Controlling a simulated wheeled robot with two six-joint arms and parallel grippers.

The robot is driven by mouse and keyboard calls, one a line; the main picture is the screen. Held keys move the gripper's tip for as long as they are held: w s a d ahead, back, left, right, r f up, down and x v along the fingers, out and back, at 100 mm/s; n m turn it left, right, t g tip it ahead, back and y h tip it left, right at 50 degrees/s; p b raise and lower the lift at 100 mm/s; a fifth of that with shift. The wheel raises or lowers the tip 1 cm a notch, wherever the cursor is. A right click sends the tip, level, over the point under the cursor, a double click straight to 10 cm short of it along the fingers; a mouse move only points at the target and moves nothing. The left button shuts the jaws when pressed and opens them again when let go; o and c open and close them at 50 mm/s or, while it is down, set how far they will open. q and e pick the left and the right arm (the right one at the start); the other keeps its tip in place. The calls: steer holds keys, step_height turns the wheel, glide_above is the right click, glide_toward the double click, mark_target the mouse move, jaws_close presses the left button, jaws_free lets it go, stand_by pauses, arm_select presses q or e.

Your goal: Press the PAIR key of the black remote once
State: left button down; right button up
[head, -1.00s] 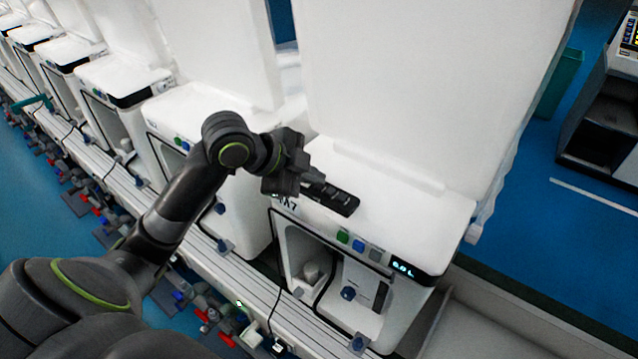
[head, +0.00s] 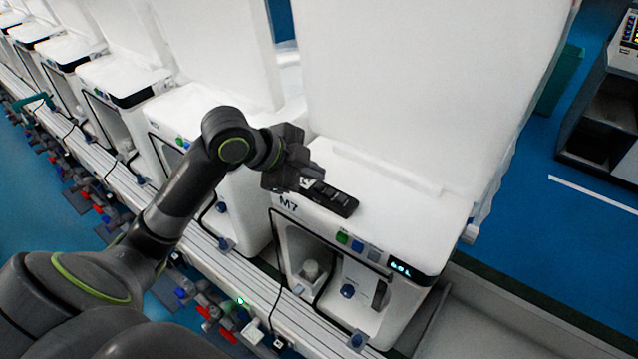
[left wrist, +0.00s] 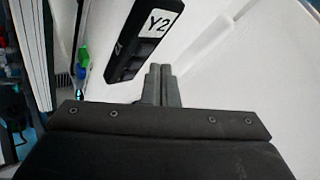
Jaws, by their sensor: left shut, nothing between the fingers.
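The black remote (head: 336,199) lies on the white top of the unit marked M7, with dark raised keys along it. A white Y2 label shows on it in the left wrist view (left wrist: 143,40). Key lettering is too small to read, so I cannot tell which key is PAIR. My left gripper (head: 318,172) is shut and empty, beside the label end of the remote in the head view. In the left wrist view, its closed fingertips (left wrist: 160,72) appear just right of the remote's lower end; contact cannot be made out. My right gripper is not in view.
The M7 unit (head: 440,215) has a tall white panel (head: 420,80) behind the remote. Green, blue and grey buttons (head: 358,246) and a lit display (head: 401,269) are on its front. Similar units stand in a row to the left.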

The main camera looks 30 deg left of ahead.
arm_select(q)
step_height(320, 180, up, 5)
steer(key=p, duration=0.4)
steer(key=shift+p, duration=0.35)
steer(key=shift+s+f, duration=0.1)
stand_by(0.4)
